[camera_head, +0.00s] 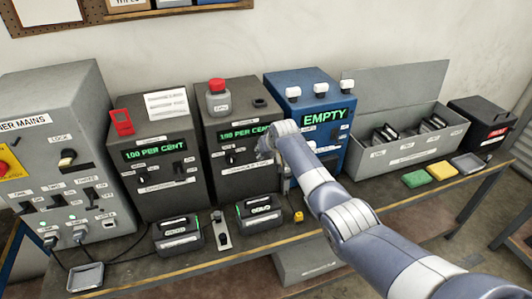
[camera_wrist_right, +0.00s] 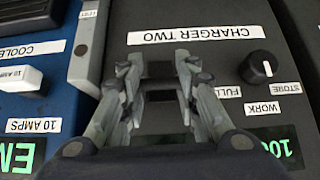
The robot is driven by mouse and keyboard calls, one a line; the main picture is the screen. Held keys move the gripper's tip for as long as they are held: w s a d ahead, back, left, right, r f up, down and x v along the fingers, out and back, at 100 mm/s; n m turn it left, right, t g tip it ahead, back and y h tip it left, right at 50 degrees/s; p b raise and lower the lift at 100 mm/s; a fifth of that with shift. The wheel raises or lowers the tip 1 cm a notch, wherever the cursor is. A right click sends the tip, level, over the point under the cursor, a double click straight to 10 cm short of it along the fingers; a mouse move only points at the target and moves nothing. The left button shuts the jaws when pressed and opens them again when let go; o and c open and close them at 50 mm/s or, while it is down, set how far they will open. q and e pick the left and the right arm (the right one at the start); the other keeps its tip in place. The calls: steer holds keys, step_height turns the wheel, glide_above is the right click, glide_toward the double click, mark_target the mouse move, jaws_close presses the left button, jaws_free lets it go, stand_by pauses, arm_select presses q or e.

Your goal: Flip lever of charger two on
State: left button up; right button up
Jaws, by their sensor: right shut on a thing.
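Charger two (camera_head: 215,135) is a dark grey box on the bench with a green "100 PER CENT" display. In the right wrist view its white label "CHARGER TWO" (camera_wrist_right: 195,36) appears upside down. My right gripper (camera_head: 264,150) is at the right part of its front panel. In the right wrist view my right gripper (camera_wrist_right: 158,68) has its fingers closed around a small dark lever (camera_wrist_right: 159,70) beside the label. The gripper hides much of the lever, so I cannot tell whether it is on or off. My left gripper is not in view.
A round knob (camera_wrist_right: 262,70) marked "STORE" and "WORK" sits beside the lever. Charger two stands between another dark grey charger (camera_head: 125,180) and a blue unit (camera_head: 335,150) reading "EMPTY". Battery packs (camera_head: 177,235) and a yellow block (camera_head: 298,217) lie in front.

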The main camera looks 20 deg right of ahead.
steer(key=o, duration=1.1)
steer(key=shift+r, duration=0.1)
steer(key=shift+v, duration=5.95)
